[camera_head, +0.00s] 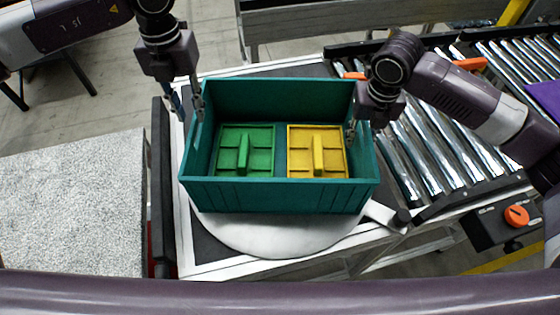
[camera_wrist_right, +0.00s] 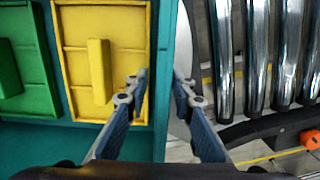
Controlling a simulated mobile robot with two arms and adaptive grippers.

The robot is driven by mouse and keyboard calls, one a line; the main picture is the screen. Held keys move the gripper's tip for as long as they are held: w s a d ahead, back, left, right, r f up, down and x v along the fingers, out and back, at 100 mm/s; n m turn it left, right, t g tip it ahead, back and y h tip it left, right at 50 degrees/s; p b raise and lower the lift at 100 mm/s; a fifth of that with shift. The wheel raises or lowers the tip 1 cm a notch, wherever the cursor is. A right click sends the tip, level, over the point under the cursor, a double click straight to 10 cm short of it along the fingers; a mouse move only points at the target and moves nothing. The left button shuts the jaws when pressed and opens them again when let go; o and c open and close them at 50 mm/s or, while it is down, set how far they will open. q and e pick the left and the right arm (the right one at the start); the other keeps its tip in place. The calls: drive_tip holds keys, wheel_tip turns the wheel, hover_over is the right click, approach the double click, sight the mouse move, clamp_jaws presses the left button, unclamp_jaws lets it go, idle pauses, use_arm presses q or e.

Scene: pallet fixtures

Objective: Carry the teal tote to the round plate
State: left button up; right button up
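The teal tote (camera_head: 280,197) sits upright over the round plate (camera_head: 290,236), whose pale front part shows below it. The tote holds a green insert (camera_head: 258,150) on the left and a yellow insert (camera_head: 303,160) on the right. My left gripper (camera_head: 186,105) is open at the tote's left wall, with its fingers spread about the rim. My right gripper (camera_head: 356,128) is at the right wall. In the right wrist view its fingers (camera_wrist_right: 161,80) are apart, one on each side of the teal wall (camera_wrist_right: 163,40). The plate's rear is hidden.
A roller conveyor (camera_head: 440,140) lies to the right, with a box bearing an orange knob (camera_head: 516,215) at its near end. A grey speckled surface (camera_head: 70,205) is at the left. A dark upright bar (camera_head: 161,190) stands between it and the tote.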

drive_tip(key=r, duration=0.4)
drive_tip(key=s+r, duration=0.1)
drive_tip(key=r, duration=0.7)
drive_tip(key=shift+s, duration=0.2)
drive_tip(key=shift+f, duration=0.1)
